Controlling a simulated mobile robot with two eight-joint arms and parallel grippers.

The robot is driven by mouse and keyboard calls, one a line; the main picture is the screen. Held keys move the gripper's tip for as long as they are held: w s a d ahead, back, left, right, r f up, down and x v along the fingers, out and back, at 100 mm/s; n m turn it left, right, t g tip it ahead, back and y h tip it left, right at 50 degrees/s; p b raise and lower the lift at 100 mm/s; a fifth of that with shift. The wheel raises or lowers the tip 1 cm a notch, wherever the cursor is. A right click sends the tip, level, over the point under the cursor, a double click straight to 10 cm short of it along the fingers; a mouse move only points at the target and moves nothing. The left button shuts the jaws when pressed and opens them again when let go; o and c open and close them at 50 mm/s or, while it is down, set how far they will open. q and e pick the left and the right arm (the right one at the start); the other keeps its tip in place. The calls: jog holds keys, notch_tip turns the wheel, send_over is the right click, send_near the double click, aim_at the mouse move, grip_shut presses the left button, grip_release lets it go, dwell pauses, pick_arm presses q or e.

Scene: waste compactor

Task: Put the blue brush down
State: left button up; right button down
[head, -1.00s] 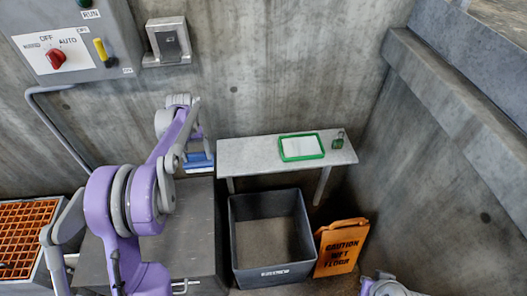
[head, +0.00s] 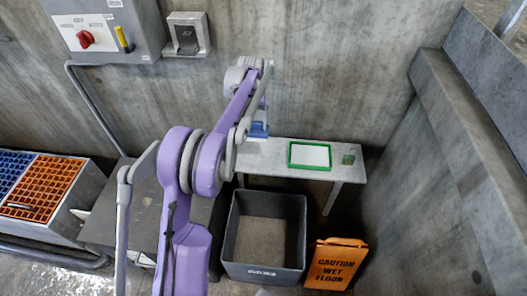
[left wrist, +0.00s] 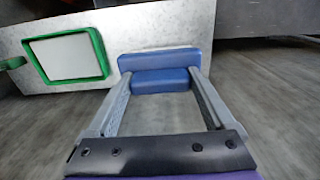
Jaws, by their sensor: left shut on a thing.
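The blue brush (head: 259,130) is at the end of my left arm in the head view, at the left end of the grey table (head: 268,156). In the left wrist view the brush (left wrist: 160,72) sits between the two fingers of my left gripper (left wrist: 160,88), which is shut on it. The brush overlaps the table top in that view; I cannot tell whether it touches it. A green-framed white tray (head: 310,156) lies on the table to the right of the brush. My right gripper is not in view.
A small green item (head: 348,159) stands at the table's right end. Below the table are a dark open bin (head: 236,235) and an orange wet-floor sign (head: 336,264). Blue and orange crates (head: 45,190) are at the left. A control box (head: 105,30) hangs on the wall.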

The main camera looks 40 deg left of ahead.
pick_arm(q)
notch_tip(320, 180, down, 10)
jog(key=shift+r+b, duration=0.1)
jog(key=shift+b, duration=0.2)
jog(key=shift+f, duration=0.2)
jog(key=o, duration=1.2)
jog(key=shift+c, duration=0.2)
